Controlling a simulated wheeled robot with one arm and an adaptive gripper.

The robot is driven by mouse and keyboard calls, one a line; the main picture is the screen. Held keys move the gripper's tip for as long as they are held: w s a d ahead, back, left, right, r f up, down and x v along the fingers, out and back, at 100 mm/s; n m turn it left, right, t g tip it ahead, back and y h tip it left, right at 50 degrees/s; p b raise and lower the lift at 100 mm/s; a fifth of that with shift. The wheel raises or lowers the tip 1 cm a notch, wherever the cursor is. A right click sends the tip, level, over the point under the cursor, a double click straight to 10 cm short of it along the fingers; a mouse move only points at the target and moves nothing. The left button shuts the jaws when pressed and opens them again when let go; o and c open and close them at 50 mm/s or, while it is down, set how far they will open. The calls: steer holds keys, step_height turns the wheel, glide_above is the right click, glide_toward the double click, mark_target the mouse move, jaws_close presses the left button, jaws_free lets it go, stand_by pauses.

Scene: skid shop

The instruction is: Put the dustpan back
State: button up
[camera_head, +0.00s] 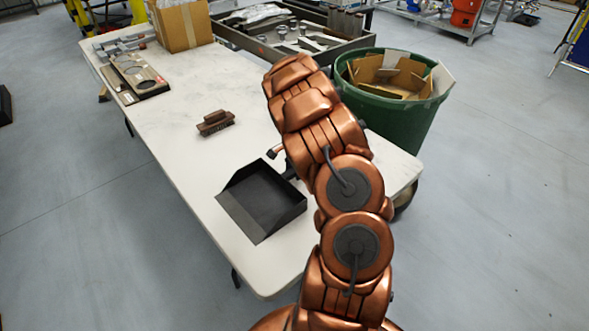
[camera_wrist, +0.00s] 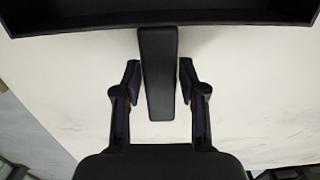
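The black dustpan (camera_head: 262,200) lies on the white table (camera_head: 185,140), toward the near end, with its open side toward the lower left. Its handle is mostly hidden behind my arm in the head view. In the wrist view the pan's edge (camera_wrist: 60,24) crosses the top, and the black handle (camera_wrist: 159,65) points down between my fingers. My gripper (camera_wrist: 160,76) is open, one finger on each side of the handle, with narrow pale gaps visible. I cannot tell its height above the table. In the head view only a small copper-and-dark part of it shows beside the arm.
A brown brush (camera_head: 215,122) lies on the table behind the dustpan. Metal parts (camera_head: 135,76) and a cardboard box (camera_head: 182,24) are at the far end. A green bin (camera_head: 393,115) with cardboard stands right of the table. The table's left middle is clear.

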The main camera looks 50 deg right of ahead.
steer(key=shift+o, duration=1)
step_height(320, 180, up, 11)
steer(key=b, duration=0.3)
steer(key=s+a+r+n, duration=0.3)
steer(key=a+r, duration=0.4)
steer(key=a, duration=0.3)
steer(key=s+a+r+n, duration=0.35)
steer(key=s+a, duration=0.25)
steer(key=a, duration=0.4)
steer(key=s+a+f+n+g, duration=0.1)
steer(key=s+a+n, duration=0.5)
steer(key=s+a, duration=0.2)
steer(key=s+a+f+n, duration=0.2)
steer(key=s+a+n, duration=0.4)
steer(key=s, duration=0.6)
steer(key=shift+a+g+h, duration=0.3)
steer(key=shift+a+g, duration=0.1)
steer(key=shift+a, duration=0.6)
